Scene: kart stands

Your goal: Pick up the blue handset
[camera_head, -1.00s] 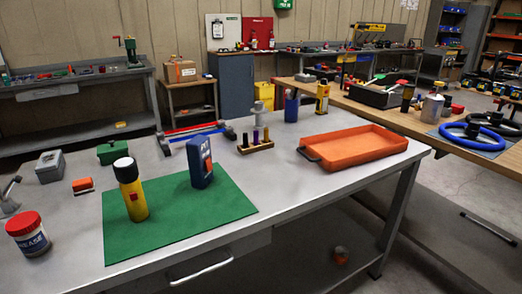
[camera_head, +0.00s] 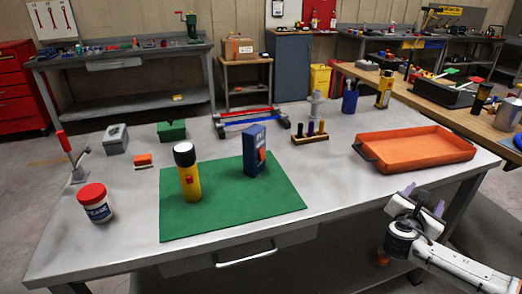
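The blue handset (camera_head: 254,152) stands upright on the green mat (camera_head: 233,212), toward its back right. My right gripper (camera_head: 423,198) is in the lower right, in front of the table's right part and well apart from the handset. Its two fingers are spread with nothing visible between them. My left gripper is not in view.
A yellow and black flashlight (camera_head: 190,176) stands on the mat left of the handset. An orange tray (camera_head: 416,148) lies at the right. A small rack (camera_head: 310,137) stands behind the handset's right. A red-lidded jar (camera_head: 95,204) stands at the left.

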